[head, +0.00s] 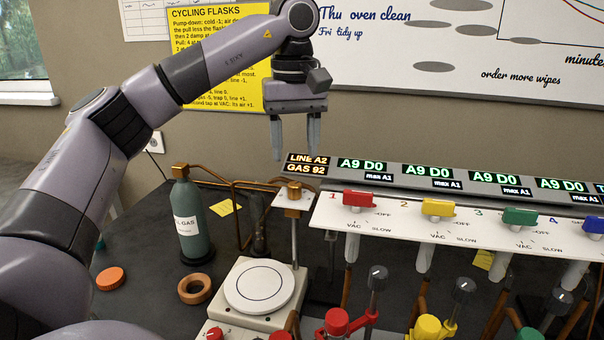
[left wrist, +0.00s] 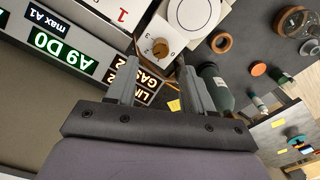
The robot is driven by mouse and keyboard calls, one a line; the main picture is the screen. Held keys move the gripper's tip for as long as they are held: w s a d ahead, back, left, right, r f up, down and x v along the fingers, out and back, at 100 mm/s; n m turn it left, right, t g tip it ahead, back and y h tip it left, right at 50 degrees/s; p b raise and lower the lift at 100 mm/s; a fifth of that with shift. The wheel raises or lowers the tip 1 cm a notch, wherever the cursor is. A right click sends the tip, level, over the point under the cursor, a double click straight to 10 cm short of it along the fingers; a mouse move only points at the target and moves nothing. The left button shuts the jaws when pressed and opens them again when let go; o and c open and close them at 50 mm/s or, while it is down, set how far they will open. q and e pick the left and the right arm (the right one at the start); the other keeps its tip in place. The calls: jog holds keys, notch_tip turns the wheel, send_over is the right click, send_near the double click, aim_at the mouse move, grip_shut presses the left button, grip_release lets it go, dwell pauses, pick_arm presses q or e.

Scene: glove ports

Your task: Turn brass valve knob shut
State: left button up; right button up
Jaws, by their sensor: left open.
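The brass valve knob (head: 294,190) sits on a small white plate at the left end of the long white panel. In the left wrist view the brass knob (left wrist: 160,49) shows with dial marks around it, just beyond the fingertips. My left gripper (head: 295,154) hangs above the knob, pointing down, open and empty. Its fingers stand apart from the knob, with a gap between. In the left wrist view the open fingers (left wrist: 158,72) frame the space in front of the knob. My right gripper is not in view.
A green gas bottle (head: 190,220) with a brass top stands left of the knob. A white round-topped hotplate (head: 259,286) is in front. Red (head: 357,199), yellow (head: 438,208) and green (head: 520,217) taps line the panel to the right, below a lit display strip (head: 450,181).

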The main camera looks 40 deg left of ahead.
aim_at(295, 184)
pick_arm(q)
jog(key=shift+s+f, duration=0.15)
jog(key=shift+f, duration=3.1)
grip_shut()
